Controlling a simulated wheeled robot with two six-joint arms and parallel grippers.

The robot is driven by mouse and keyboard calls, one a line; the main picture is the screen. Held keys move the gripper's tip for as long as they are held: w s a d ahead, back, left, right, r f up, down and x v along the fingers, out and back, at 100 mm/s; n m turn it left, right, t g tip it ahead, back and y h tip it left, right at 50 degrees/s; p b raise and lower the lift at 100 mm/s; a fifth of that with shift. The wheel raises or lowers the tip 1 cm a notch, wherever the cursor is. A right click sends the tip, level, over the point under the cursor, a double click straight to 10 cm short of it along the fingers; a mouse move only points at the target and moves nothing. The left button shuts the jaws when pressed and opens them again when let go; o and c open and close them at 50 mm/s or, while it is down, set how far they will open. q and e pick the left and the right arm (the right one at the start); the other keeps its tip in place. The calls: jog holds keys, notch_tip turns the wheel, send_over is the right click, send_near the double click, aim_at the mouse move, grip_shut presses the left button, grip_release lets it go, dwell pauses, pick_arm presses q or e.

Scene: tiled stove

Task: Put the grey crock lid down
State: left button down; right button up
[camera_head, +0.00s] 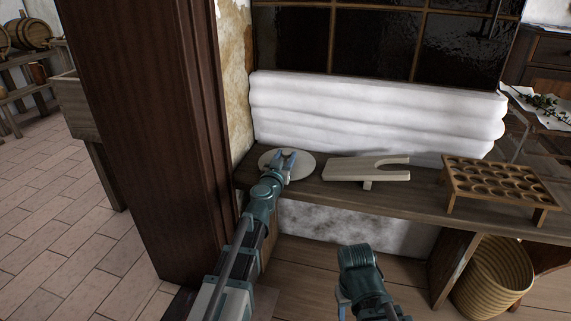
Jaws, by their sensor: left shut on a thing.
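The grey crock lid (303,168) is a flat pale disc at the left end of the wooden bench shelf (340,198). My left gripper (286,157) reaches over it from the front and is shut on it near its middle. The gripper hides the part it grips. The lid looks level and close to the shelf top; I cannot tell whether it touches it. My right gripper (343,298) hangs low in front of the shelf, pointing down. Its fingers are mostly hidden.
A pale wooden board with a notch (350,171) stands just right of the lid. Further right is a wooden rack with round holes (497,179). A wicker basket (492,278) stands below. A dark wooden post (150,120) rises close on the left, and a white stove ledge (370,115) is behind.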

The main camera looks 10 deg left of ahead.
pick_arm(q)
jog(key=shift+f, duration=0.15)
jog(key=shift+c, duration=1.9)
grip_release()
